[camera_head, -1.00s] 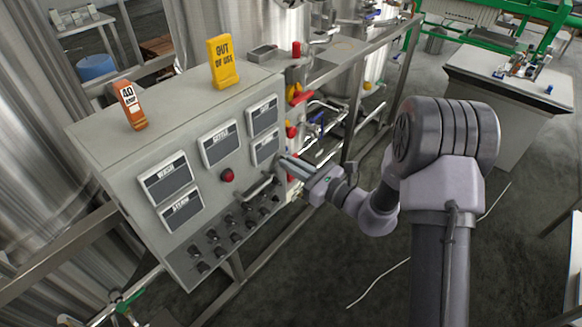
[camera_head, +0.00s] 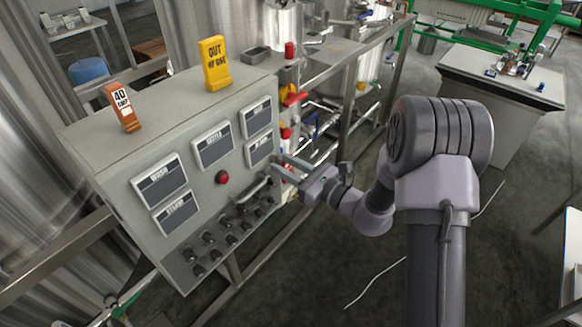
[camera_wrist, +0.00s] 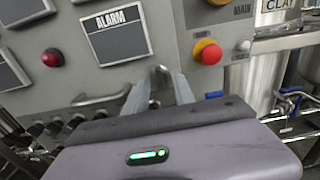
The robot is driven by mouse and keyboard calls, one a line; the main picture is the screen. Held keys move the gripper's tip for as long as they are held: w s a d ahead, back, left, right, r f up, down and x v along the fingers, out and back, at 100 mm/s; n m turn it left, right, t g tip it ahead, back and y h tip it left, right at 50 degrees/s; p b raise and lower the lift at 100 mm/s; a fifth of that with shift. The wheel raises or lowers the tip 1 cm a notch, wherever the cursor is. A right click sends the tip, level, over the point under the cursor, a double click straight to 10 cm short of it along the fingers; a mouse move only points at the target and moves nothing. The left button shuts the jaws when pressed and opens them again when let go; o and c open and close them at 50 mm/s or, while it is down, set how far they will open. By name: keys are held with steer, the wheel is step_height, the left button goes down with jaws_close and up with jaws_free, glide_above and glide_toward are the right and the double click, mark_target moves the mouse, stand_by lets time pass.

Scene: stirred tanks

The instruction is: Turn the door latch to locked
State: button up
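A grey control cabinet (camera_head: 110,165) with labelled plates stands at the left in the head view. A small pale metal piece, which seems to be the door latch (camera_wrist: 161,72), is on its front below the ALARM plate in the wrist view. My gripper (camera_head: 277,163) is at the right part of the cabinet front. In the wrist view, the two fingers of my gripper (camera_wrist: 165,80) stand apart, with the latch piece at or between their tips. I cannot tell whether they touch it. The latch's exact turn is partly hidden by the fingers.
A bar handle (camera_wrist: 100,100) is left of the fingers. A red stop button (camera_wrist: 207,53) is close on the right, and a red lamp (camera_head: 222,177) is on the front. A yellow OUT OF USE sign (camera_head: 215,64) and an orange 40 AMP tag (camera_head: 123,106) stand on top.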

steer(key=p+v, duration=0.2)
steer(key=v, duration=1.5)
steer(key=shift+s+d, duration=0.1)
steer(key=shift+d, duration=0.05)
